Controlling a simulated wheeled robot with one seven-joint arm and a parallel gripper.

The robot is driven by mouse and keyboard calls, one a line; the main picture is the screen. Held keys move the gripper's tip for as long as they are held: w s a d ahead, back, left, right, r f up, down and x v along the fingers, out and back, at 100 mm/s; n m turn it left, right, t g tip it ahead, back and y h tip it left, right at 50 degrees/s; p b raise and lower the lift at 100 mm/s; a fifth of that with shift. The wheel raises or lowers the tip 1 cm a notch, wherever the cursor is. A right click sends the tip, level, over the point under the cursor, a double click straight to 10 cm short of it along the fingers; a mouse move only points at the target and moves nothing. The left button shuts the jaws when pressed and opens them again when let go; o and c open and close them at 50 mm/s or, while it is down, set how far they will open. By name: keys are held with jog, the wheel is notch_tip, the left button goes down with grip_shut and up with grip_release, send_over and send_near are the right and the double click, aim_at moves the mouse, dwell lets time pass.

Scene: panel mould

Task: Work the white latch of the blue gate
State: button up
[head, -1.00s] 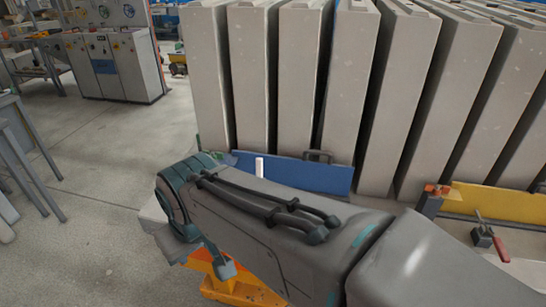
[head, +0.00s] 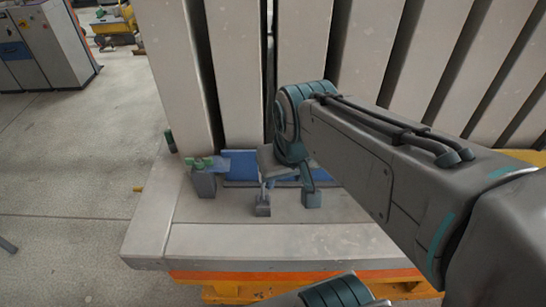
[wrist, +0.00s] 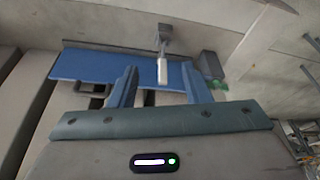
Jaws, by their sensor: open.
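The blue gate (head: 240,167) stands low at the foot of the grey upright panels; in the head view my arm hides part of it. It also shows in the wrist view (wrist: 85,68). The white latch (wrist: 162,73) is a short bar on a thin stem from a small grey block (wrist: 165,33). In the wrist view my gripper (wrist: 159,68) is open, with one finger to the left of the latch and one to the right. Gaps show on both sides. I cannot tell how deep the latch lies between the fingers. In the head view the latch is hard to make out.
A grey block with a green top (head: 204,181) stands at the gate's left end, and close by the right finger in the wrist view. Tall grey panels (head: 176,70) rise behind the gate. The grey ledge (head: 270,240) in front is mostly bare. Open floor lies left.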

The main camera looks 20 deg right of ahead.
jog(key=w+f+m+g+b, duration=0.1)
jog(key=w+f+m+g, duration=0.15)
jog(key=w, duration=0.75)
jog(key=w+f+m+g+b, duration=0.1)
jog(key=w+f+b, duration=0.15)
jog(key=w, duration=0.65)
jog(key=f, duration=0.4)
jog(key=f+p, duration=0.1)
jog(key=f, duration=0.4)
jog(key=f+p, duration=0.1)
jog(key=f, duration=0.4)
jog(key=shift+w+d, duration=0.15)
jog(key=shift+d, duration=0.1)
grip_shut()
